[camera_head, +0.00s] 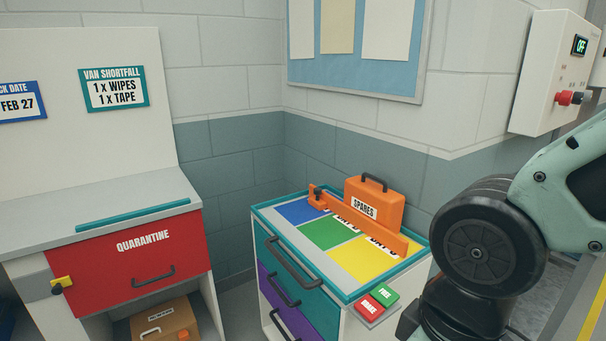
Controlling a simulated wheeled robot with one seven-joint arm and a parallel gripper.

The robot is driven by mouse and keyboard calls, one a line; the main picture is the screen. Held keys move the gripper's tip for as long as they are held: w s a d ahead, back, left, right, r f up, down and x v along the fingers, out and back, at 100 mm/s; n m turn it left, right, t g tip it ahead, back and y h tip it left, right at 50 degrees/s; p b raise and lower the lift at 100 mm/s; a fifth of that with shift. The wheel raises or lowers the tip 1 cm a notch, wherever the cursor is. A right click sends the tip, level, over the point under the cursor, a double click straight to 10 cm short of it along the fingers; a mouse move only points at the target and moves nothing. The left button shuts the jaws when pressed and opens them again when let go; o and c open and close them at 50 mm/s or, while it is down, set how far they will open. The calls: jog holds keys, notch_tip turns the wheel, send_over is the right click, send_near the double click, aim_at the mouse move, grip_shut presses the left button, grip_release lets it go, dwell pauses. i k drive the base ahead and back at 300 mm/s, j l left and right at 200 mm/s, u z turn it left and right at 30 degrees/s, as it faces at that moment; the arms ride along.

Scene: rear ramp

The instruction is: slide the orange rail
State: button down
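The orange rail (372,230) lies on top of the small drawer cabinet, running from back left to front right across the coloured panels. An orange upright with a small dark knob (317,194) stands at its left end. The rail partly covers the labels on the green panel (326,232) and the yellow panel (368,262). The blue panel (297,212) is beside the rail's left end. An orange SPARES case (374,203) stands behind the rail. My arm shows at the right edge, apart from the rail. My gripper is not in view.
The cabinet top has a raised teal rim (292,245). A red and green button box (376,303) sticks out at its front right, near my arm. A bench with a red QUARANTINE drawer (130,268) stands left. A white control box (553,75) hangs at upper right.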

aim_at(319, 199)
jog(key=i+u, duration=0.1)
jog(key=i, duration=0.35)
jog(key=i+l+u, duration=0.1)
jog(key=i, duration=0.3)
jog(key=i+l+u, duration=0.1)
jog(key=i, duration=0.35)
jog(key=l, duration=0.1)
